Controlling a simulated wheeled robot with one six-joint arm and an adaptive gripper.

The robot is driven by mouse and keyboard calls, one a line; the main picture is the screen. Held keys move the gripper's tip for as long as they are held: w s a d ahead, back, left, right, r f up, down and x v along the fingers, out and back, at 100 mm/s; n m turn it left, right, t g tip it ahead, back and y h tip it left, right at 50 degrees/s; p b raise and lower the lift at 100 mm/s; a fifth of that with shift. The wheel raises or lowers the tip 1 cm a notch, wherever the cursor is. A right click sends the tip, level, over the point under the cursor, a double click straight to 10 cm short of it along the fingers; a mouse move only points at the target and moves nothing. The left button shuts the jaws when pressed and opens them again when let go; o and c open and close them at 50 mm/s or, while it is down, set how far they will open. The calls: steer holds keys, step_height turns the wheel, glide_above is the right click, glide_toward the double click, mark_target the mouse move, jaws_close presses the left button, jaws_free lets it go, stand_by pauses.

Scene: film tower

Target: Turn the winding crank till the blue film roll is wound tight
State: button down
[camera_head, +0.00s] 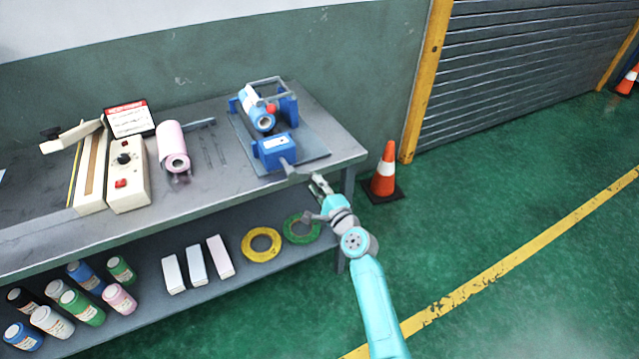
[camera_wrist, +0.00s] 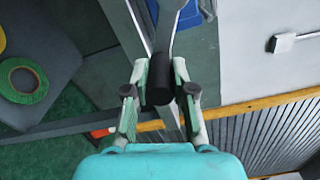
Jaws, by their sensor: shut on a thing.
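The blue winding machine (camera_head: 273,150) stands on a grey plate at the right end of the workbench. A light blue film roll (camera_head: 254,107) lies in its frame, with a red part beside it. How tight the film is wound cannot be told. My gripper (camera_head: 318,185) is at the machine's front right, just past the bench edge. In the wrist view my gripper (camera_wrist: 160,88) is shut on the dark handle of the winding crank (camera_wrist: 159,78), with a finger on each side. The grey crank arm runs up from the handle toward the blue housing.
The workbench (camera_head: 225,172) also holds a pink roll (camera_head: 172,148) and a cream control box (camera_head: 127,177). Its lower shelf carries bottles, white boxes, a yellow ring (camera_head: 247,245) and a green ring (camera_head: 288,229). An orange cone (camera_head: 384,172) stands right of the bench. Open floor lies to the right.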

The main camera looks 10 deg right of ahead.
steer(key=shift+a+f+m, duration=0.1)
steer(key=shift+f+m, duration=0.15)
steer(key=shift+m, duration=0.05)
steer(key=c, duration=1)
jaws_free()
steer(key=v, duration=1.2)
